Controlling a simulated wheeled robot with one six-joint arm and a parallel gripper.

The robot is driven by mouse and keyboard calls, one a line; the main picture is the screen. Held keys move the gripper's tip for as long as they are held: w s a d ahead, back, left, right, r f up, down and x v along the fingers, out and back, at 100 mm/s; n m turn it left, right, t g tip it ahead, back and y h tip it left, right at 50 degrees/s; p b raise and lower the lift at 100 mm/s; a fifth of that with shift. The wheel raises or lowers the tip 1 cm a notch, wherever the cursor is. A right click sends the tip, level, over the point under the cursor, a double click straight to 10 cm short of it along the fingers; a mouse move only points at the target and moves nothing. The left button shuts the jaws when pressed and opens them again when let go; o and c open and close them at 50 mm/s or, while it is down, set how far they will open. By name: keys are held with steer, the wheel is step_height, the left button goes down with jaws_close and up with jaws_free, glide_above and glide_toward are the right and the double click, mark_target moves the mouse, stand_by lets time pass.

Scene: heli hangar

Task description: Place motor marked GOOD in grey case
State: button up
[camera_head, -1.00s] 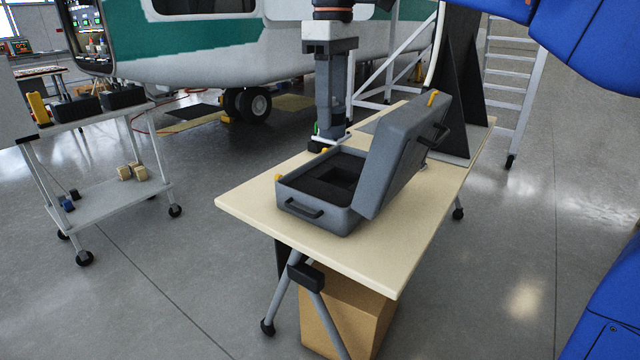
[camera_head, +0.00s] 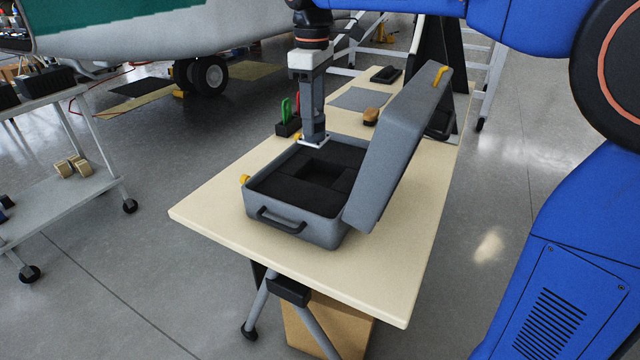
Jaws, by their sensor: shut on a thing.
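The grey case (camera_head: 325,232) stands open on the wooden table, its lid (camera_head: 405,135) tilted up on the right. Dark foam with a square recess (camera_head: 322,173) fills its base. My gripper (camera_head: 313,134) points straight down over the back part of the case. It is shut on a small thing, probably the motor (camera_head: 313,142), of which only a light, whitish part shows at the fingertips. No GOOD marking is legible. The held thing appears above or close to the back rim; I cannot tell its exact height.
Behind the case on the table (camera_head: 215,207) are a dark holder with green and red tools (camera_head: 288,122), a brown object (camera_head: 371,116), a grey mat (camera_head: 358,98) and a black tray (camera_head: 386,74). A white cart (camera_head: 60,205) stands at left. The raised lid is close to my gripper's right.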

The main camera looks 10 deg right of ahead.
mark_target(320, 164)
steer(key=f, duration=0.2)
steer(key=d+f, duration=0.1)
steer(key=f, duration=0.2)
steer(key=w+f, duration=0.1)
steer(key=f, duration=0.2)
steer(key=shift+w+d+f, duration=0.1)
steer(key=shift+d+f, duration=0.1)
steer(key=shift+d, duration=0.1)
steer(key=shift+f, duration=2.35)
steer(key=shift+f, duration=0.15)
steer(key=o, duration=1.1)
steer(key=shift+o, duration=0.2)
step_height(320, 164, up, 12)
steer(key=shift+r, duration=0.15)
steer(key=shift+a, duration=0.1)
